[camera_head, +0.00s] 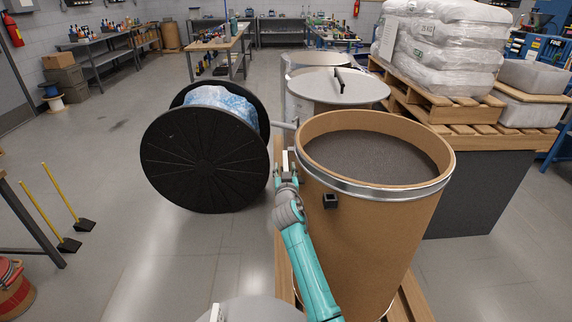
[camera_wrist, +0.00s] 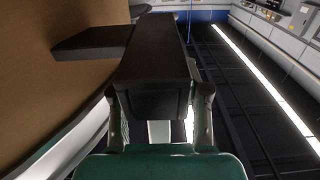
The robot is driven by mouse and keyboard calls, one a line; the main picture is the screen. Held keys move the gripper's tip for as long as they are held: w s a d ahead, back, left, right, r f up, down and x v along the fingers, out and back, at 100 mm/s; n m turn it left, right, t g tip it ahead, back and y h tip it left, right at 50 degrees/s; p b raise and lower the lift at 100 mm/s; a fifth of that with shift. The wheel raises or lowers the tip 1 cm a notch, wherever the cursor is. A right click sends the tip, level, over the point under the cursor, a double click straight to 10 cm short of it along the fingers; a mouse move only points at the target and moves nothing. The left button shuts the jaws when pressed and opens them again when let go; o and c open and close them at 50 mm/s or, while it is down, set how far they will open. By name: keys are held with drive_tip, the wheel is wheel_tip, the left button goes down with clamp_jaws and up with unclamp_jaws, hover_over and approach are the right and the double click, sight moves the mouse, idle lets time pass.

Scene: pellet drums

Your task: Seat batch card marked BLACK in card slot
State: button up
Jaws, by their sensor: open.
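A brown drum (camera_head: 375,235) with a metal band stands at the right, open and filled with dark grey pellets. A small black holder (camera_head: 330,201) with a hollow top sits on its near wall; it looks like the card slot. My gripper (camera_head: 286,160) is at the drum's left side, past the holder, small and partly hidden by my arm. In the wrist view my gripper (camera_wrist: 158,100) has grey finger parts spread on both sides. A large black block lies in front of them; I cannot tell what it is. No card marked BLACK can be made out.
A big black spool (camera_head: 205,160) with blue wrapped material stands left of my arm. A grey lidded drum (camera_head: 335,90) stands behind the brown drum. Pallets with white sacks (camera_head: 450,45) are at the right. In the wrist view a dark slab (camera_wrist: 90,42) lies against the brown wall.

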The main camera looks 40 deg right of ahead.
clamp_jaws()
drive_tip(key=shift+r, duration=0.1)
